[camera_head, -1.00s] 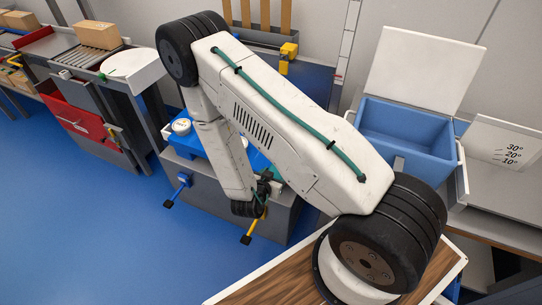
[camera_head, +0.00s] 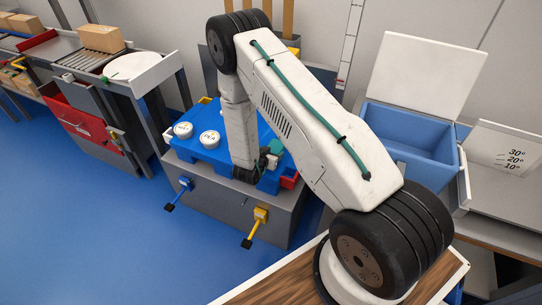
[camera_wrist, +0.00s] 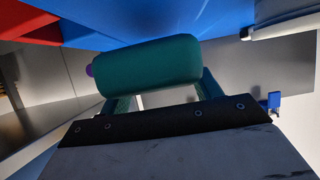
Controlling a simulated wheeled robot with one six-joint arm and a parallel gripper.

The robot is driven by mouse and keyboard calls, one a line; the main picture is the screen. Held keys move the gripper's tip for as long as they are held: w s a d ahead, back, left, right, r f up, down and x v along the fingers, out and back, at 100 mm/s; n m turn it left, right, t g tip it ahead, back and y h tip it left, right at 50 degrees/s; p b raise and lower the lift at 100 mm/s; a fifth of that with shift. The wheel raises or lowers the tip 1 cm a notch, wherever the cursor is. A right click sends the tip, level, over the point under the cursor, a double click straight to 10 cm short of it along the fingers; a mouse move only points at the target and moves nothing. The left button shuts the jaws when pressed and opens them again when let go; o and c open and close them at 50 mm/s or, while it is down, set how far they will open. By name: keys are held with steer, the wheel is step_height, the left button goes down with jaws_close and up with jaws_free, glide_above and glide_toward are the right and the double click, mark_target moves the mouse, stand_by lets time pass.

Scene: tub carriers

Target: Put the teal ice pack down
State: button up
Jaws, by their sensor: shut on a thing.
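The teal ice pack (camera_wrist: 150,62) is held between the two fingers of my gripper (camera_wrist: 160,84) in the wrist view. It is a rounded block with a small purple piece at its left end. In the head view my gripper (camera_head: 268,162) is over the right part of the blue top on the grey block, and a bit of teal (camera_head: 276,147) shows beside it. I cannot tell whether the pack touches anything beneath it.
Two white round labelled things (camera_head: 209,139) are on the left of the blue top (camera_head: 196,152). A red piece (camera_head: 289,181) is at its right edge. Yellow and blue pedals (camera_head: 256,224) stick out in front. An open blue tub (camera_head: 408,150) stands at the right. Blue floor is free at the left.

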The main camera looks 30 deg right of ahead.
steer(key=f, duration=0.2)
steer(key=w, duration=0.1)
steer(key=shift+w+d+f, duration=0.1)
steer(key=shift+d+f, duration=0.2)
steer(key=shift+f, duration=0.3)
steer(key=shift+f, duration=0.15)
steer(key=o, duration=1.2)
